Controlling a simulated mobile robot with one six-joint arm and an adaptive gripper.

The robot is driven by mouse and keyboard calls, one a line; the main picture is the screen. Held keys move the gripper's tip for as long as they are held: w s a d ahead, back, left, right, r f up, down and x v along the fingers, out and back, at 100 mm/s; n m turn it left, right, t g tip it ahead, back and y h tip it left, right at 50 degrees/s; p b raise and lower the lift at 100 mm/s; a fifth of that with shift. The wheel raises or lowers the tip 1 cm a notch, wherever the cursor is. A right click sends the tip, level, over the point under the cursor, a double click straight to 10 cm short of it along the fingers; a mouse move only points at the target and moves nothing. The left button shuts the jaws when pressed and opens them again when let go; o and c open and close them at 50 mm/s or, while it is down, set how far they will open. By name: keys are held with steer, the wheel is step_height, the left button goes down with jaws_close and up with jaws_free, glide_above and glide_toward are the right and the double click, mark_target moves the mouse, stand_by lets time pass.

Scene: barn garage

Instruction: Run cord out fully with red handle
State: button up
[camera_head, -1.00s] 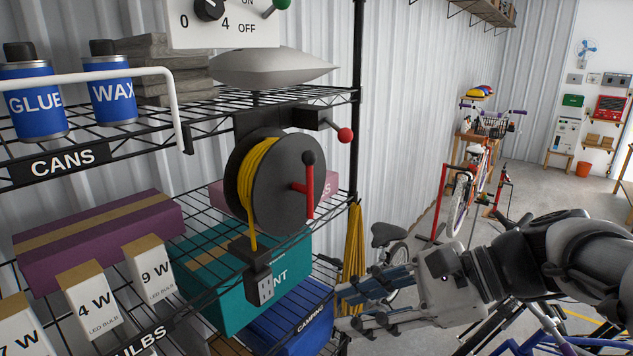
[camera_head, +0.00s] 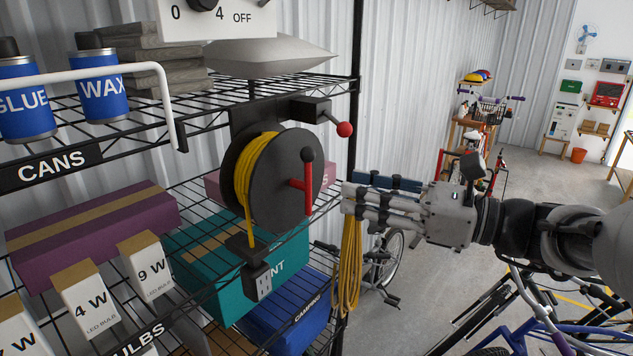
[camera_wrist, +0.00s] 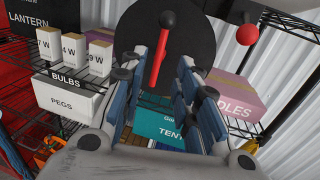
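The cord reel is a black drum (camera_head: 272,190) with yellow cord (camera_head: 247,175) wound on it, mounted on the wire shelf. A red crank handle (camera_head: 308,184) with a black knob sits on its face; it also shows in the wrist view (camera_wrist: 160,52). The cord runs down to a black outlet end (camera_head: 259,281) below the drum. A separate lever with a red ball (camera_head: 344,129) sticks out at the upper right of the reel. My gripper (camera_head: 349,197) is right of the handle, apart from it, with its fingers pointing at the drum. In the wrist view its fingers (camera_wrist: 164,95) are spread and empty.
Boxes, bulb cartons (camera_head: 84,299) and a teal tent box (camera_head: 225,275) fill the shelves left of and below the reel. A black shelf post (camera_head: 355,100) and a hanging yellow cord bundle (camera_head: 347,270) stand close to my gripper. Bicycles are at the lower right.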

glide_toward(285, 179)
steer(key=x, duration=0.2)
steer(key=w+x, duration=0.1)
steer(key=x, duration=0.1)
steer(key=shift+w+a, duration=0.1)
steer(key=shift+w, duration=0.05)
jaws_close()
stand_by(0.6)
